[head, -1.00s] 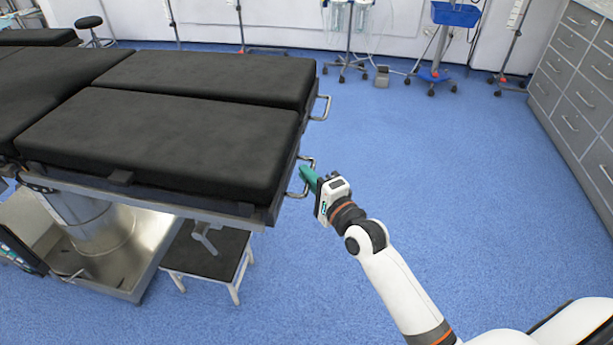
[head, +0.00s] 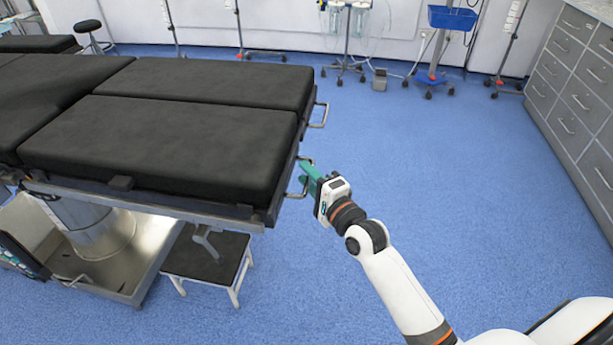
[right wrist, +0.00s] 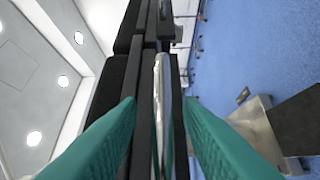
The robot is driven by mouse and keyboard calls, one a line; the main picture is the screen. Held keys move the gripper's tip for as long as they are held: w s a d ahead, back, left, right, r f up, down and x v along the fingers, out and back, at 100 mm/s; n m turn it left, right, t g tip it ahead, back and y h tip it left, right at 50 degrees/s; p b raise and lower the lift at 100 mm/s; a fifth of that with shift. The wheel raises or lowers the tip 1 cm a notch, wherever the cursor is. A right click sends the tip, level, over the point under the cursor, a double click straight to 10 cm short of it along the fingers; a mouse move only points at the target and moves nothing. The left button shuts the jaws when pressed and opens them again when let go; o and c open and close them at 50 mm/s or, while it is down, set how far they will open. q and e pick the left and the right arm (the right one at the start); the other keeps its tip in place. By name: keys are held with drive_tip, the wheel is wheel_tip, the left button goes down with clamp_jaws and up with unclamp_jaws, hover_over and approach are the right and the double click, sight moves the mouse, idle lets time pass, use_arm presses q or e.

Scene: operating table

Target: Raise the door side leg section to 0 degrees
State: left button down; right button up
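Two black padded leg sections lie side by side at the end of the operating table: a near one (head: 165,145) and a far one (head: 215,84). Their tops look about level with each other. I cannot tell which is on the door side. The near section has a metal end handle (head: 305,162), partly hidden by my right gripper (head: 308,180). In the right wrist view my teal fingers (right wrist: 160,112) are spread apart, with the metal handle bar (right wrist: 160,95) running between them, not visibly gripped. My left gripper is not in view.
The far section has its own end handle (head: 319,115). A step stool (head: 207,257) stands under the near section. Grey drawer cabinets (head: 575,85) line the right. Wheeled stands (head: 345,45) are at the back wall. The blue floor right of the table is clear.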

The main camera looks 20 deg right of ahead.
drive_tip(key=shift+s+f, duration=0.1)
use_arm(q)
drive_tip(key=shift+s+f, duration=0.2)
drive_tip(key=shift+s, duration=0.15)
use_arm(e)
drive_tip(key=s+d, duration=0.2)
drive_tip(key=s, duration=0.9)
drive_tip(key=shift+s, duration=0.3)
drive_tip(key=shift+f, duration=0.1)
